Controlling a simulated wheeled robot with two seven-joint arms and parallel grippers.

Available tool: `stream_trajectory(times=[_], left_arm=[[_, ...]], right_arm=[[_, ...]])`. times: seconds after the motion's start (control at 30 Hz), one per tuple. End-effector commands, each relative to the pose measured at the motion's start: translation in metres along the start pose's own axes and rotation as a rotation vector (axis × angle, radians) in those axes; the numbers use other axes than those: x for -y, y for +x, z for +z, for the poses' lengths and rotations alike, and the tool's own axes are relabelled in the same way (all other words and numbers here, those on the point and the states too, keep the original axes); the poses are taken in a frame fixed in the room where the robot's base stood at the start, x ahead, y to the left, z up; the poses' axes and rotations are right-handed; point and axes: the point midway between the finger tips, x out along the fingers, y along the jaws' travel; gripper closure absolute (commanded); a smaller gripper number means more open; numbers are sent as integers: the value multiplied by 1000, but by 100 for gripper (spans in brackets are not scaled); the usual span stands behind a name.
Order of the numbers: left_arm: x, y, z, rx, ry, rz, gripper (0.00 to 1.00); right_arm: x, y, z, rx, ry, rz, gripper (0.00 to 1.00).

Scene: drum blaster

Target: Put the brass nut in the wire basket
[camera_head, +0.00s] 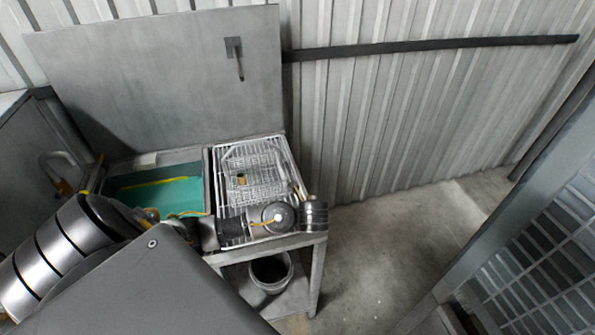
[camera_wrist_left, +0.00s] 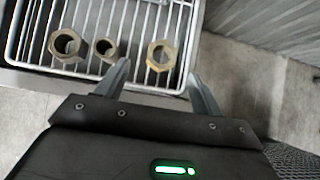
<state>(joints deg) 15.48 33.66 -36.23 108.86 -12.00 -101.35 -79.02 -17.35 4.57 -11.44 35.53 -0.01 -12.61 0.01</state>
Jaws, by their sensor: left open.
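In the left wrist view a hexagonal brass nut (camera_wrist_left: 162,55) lies on white wires. Two other brass ring-shaped fittings, one at the far left (camera_wrist_left: 65,45) and a smaller one (camera_wrist_left: 105,48), lie to its left. My left gripper (camera_wrist_left: 158,68) is open and empty, its fingertips just short of the nut and either side of it. In the head view a wire basket (camera_head: 262,158) sits on a wire rack, with a small brass piece (camera_head: 240,180) in it. My left arm hides part of the rack there, and the left fingers are not clear. My right gripper is not in view.
The rack (camera_head: 228,200) sits on a grey metal bench (camera_head: 318,238), beside a teal-lined basin (camera_head: 160,195). A raised metal lid (camera_head: 160,80) stands behind. A bucket (camera_head: 271,272) stands below. Concrete floor (camera_head: 400,240) to the right is clear.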

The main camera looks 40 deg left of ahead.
Motion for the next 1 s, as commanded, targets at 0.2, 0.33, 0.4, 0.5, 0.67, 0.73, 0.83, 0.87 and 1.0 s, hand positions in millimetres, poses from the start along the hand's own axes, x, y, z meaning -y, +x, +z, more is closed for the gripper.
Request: stream_trajectory(times=[0.2,0.33,0.4,0.5,0.67,0.73,0.83,0.87,1.0], left_arm=[[-1,12,0,1,-1,2,33],[0,17,2,1,-1,2,33],[1,25,4,3,1,3,33],[3,40,4,2,1,4,33],[3,60,3,0,-1,3,33],[3,63,2,0,-1,2,33],[3,64,2,-1,-1,1,33],[3,64,2,-1,-1,1,33],[3,64,2,-1,-1,1,39]], right_arm=[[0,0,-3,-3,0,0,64],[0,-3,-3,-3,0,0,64],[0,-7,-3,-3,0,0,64],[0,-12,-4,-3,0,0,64],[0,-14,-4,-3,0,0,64],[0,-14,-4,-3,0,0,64],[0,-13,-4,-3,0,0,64],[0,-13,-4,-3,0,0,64],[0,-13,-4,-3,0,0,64]])
